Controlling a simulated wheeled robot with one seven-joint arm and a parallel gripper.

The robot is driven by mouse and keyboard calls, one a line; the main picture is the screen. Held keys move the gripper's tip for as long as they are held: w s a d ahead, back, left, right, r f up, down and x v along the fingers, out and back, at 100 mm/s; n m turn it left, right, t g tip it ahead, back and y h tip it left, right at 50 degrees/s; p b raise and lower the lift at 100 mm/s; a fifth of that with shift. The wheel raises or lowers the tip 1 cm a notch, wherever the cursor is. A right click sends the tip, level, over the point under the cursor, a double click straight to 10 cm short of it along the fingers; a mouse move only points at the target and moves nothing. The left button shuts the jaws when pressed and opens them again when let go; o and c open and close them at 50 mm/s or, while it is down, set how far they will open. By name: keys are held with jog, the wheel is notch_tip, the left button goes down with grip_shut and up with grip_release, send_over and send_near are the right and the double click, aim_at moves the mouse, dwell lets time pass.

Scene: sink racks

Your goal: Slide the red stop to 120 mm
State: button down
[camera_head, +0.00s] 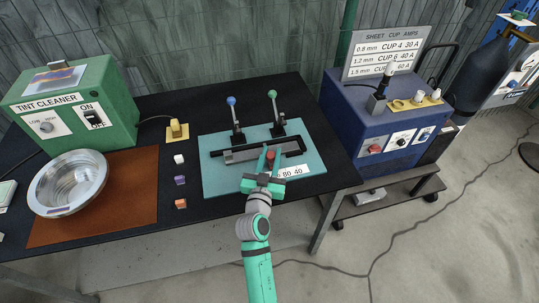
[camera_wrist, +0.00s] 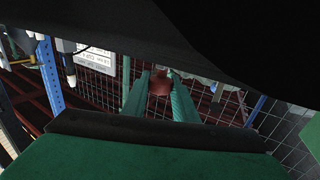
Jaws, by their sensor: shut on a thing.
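The red stop (camera_head: 271,156) sits on the dark rail of the teal fixture plate (camera_head: 222,181), right of the middle of the rail. My gripper (camera_head: 268,162) reaches over the plate's front edge and is shut on the red stop. In the wrist view, the red stop (camera_wrist: 160,86) shows between my two green fingers. A white scale label (camera_head: 297,170) lies on the plate's front right; the figures 80 and 40 can be read. My gripper hides the label's left part, so the 120 mark cannot be seen.
Two upright levers, one with a blue knob (camera_head: 231,101) and one with a green knob (camera_head: 272,94), stand behind the rail. Small coloured blocks (camera_head: 180,181) and a metal bowl (camera_head: 68,183) are to the left. A blue welding unit (camera_head: 362,120) stands at the right.

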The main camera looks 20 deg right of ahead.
jog(key=shift+a, duration=0.1)
jog(key=c, duration=1.4)
grip_release()
jog(key=v, duration=1)
jog(key=shift+s+a+f, duration=0.1)
jog(key=shift+s, duration=0.25)
jog(key=shift+w, duration=0.1)
